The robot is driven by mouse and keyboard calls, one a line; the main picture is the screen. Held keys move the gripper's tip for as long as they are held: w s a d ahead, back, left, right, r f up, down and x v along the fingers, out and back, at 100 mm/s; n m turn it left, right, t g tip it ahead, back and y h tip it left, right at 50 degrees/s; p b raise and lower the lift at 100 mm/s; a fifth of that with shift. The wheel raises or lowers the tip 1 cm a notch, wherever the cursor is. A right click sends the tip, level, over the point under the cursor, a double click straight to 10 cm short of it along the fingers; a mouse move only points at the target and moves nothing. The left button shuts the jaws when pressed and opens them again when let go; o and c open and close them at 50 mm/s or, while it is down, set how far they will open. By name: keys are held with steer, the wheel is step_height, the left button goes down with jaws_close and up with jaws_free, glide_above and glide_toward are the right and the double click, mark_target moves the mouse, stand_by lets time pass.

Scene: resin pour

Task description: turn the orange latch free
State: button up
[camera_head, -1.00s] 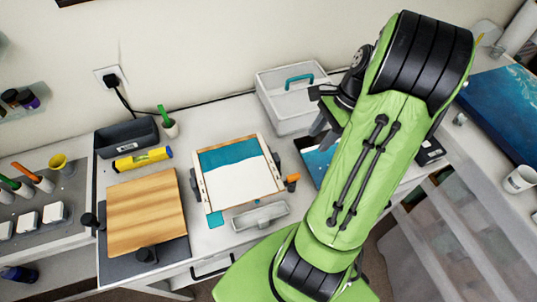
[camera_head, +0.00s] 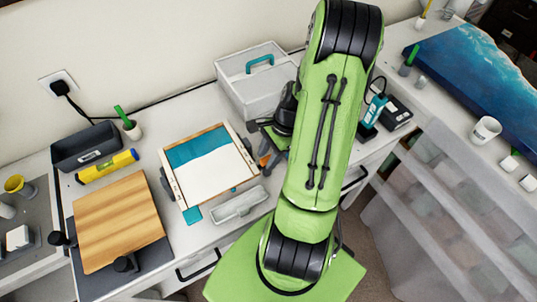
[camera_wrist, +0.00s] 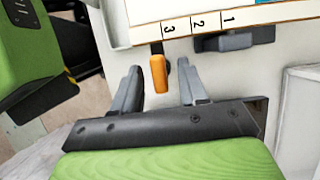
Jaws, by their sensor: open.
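The orange latch (camera_wrist: 158,73) sticks out from the edge of the framed board (camera_wrist: 142,36) in the wrist view. My gripper (camera_wrist: 158,82) is open, with one grey finger on each side of the latch and a visible gap on both sides. In the head view the latch (camera_head: 264,160) is a small orange patch at the right side of the wooden frame (camera_head: 237,141), beside my arm. The frame surrounds a white and teal panel (camera_head: 208,172). My fingertips are mostly hidden there by my arm.
A white bin with a teal handle (camera_head: 232,82) stands behind the frame. A grey tray (camera_head: 240,206) lies in front of it. A wooden board (camera_head: 118,222) and a yellow tube (camera_head: 106,166) are to the left. A teal tool (camera_head: 374,108) stands right of my arm.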

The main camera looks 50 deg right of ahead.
steer(key=shift+s, duration=0.1)
jaws_close()
steer(key=shift+n, duration=0.3)
steer(key=n+g, duration=0.1)
steer(key=n, duration=0.2)
steer(key=shift+n+g, duration=0.3)
steer(key=n+g, duration=0.1)
steer(key=n, duration=0.3)
steer(key=shift+w+a+f+n+g, duration=0.1)
steer(key=shift+w+n+g, duration=0.1)
steer(key=shift+n+g, duration=0.15)
steer(key=n, duration=0.2)
steer(key=n+g+h, duration=0.1)
steer(key=n, duration=0.1)
steer(key=shift+a+g+b, duration=0.1)
steer(key=shift+g+b, duration=0.15)
steer(key=shift+b, duration=0.05)
steer(key=n+h, duration=0.1)
steer(key=n, duration=0.4)
steer(key=shift+w+a+g+h, duration=0.1)
steer(key=shift+g+h, duration=0.3)
